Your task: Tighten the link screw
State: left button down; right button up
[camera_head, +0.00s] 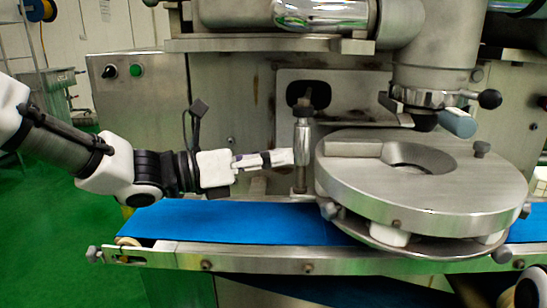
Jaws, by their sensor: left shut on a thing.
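My left gripper (290,158) reaches in level from the left, above the blue belt. Its fingers are closed on the upright metal link screw (301,135), which stands just left of the round steel disc. The screw is a shiny cylinder with a dark top and a thinner lower part. It looks upright. The far finger contact is partly hidden by the gripper and the screw. My right gripper is not in view.
A blue conveyor belt (220,222) runs below in a steel frame. The large round disc housing (420,190) stands close on the right. The machine's steel wall (235,120) is behind, with a green button (136,71) and a black knob (109,71).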

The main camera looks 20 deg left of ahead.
pick_arm(q)
jog(key=shift+f+m, duration=0.1)
jog(key=shift+m, duration=0.3)
jog(key=c, duration=0.9)
grip_release()
